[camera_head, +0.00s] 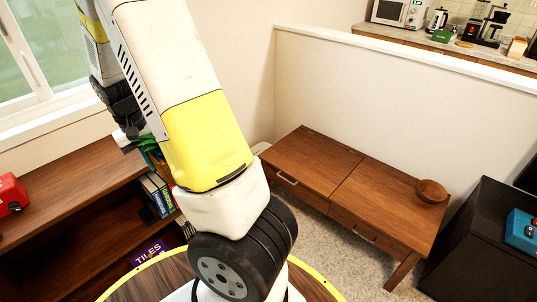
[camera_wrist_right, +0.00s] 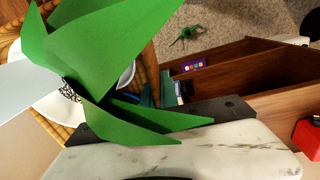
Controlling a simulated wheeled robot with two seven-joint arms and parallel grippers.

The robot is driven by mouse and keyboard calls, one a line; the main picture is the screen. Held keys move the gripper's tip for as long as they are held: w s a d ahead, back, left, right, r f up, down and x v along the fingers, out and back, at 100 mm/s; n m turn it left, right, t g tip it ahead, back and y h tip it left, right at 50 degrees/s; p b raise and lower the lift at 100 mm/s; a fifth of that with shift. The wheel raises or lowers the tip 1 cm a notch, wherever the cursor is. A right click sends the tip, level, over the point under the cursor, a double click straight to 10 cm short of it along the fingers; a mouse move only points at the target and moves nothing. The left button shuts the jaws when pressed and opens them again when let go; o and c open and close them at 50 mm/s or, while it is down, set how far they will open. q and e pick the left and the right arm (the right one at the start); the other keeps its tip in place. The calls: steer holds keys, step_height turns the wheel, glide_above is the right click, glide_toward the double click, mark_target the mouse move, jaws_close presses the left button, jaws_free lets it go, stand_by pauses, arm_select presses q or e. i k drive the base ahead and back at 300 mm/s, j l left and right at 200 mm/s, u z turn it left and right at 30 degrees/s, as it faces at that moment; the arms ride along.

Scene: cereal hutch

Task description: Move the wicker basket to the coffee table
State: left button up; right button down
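The wicker basket (camera_wrist_right: 148,68) shows only in part in the right wrist view, as tan woven pieces around a white round pot or bowl (camera_wrist_right: 122,78). Large green leaves (camera_wrist_right: 95,45) cover much of it. In the head view only a bit of green (camera_head: 148,150) shows by my right gripper (camera_head: 128,140), above the shelf at the left. That gripper is close to the basket; leaves hide its grip, so I cannot tell whether it holds the rim. The coffee table (camera_head: 310,160) is a brown wooden low table with drawers at the centre right. My left gripper is not in view.
A wooden bowl (camera_head: 432,190) sits on the table's right end; the rest of its top is clear. A dark wood shelf (camera_head: 70,200) with books (camera_head: 158,192) and a red object (camera_head: 11,195) stands left. A black cabinet (camera_head: 480,250) stands right. A half wall backs the table.

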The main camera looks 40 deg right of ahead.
mark_target(375, 200)
steer(key=k+l+z, duration=0.1)
steer(key=l+z, duration=0.3)
steer(key=l, duration=0.5)
steer(key=l+z, duration=0.4)
steer(key=l, duration=1.1)
steer(key=i+l, duration=0.1)
steer(key=l, duration=0.45)
